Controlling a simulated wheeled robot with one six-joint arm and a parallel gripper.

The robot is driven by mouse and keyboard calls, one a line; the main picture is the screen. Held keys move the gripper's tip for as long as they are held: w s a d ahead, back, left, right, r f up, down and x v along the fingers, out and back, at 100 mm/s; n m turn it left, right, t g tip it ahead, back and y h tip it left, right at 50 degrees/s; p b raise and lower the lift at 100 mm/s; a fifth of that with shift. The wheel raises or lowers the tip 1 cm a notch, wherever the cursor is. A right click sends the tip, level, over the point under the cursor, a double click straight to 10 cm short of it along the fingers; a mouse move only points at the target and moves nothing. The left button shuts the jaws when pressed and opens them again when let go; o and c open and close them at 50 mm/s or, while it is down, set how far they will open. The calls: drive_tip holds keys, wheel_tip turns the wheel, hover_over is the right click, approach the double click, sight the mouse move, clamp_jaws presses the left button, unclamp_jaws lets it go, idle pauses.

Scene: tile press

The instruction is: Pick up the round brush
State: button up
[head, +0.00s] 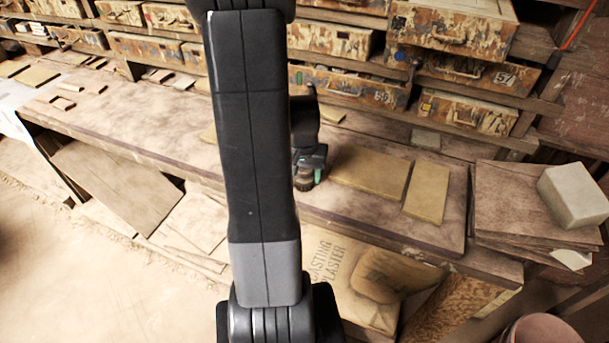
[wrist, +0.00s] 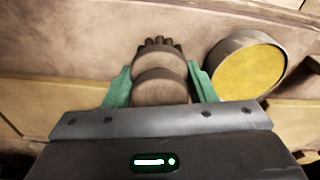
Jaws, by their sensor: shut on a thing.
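The round brush (wrist: 160,88) has a brown rounded body and dark bristles at its far end in the wrist view. My gripper (wrist: 160,70) is shut on it, with one green finger on each side. In the head view my gripper (head: 311,160) is over the workbench beside the yellowish boards, and the dark lower part of the brush (head: 303,182) shows beneath it. The brush is at or just above the bench top; I cannot tell whether it touches. My arm hides part of the bench behind it.
A round thing with a yellow face (wrist: 246,72) is close to the right of my gripper in the wrist view. Yellowish boards (head: 370,173) lie on the workbench (head: 130,125). Drawers (head: 455,70) line the back. A pale block (head: 577,195) rests on stacked sheets at right.

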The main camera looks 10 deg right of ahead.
drive_tip(key=shift+r, duration=0.1)
wheel_tip(320, 180, up, 10)
drive_tip(key=shift+f, duration=0.1)
idle(0.3)
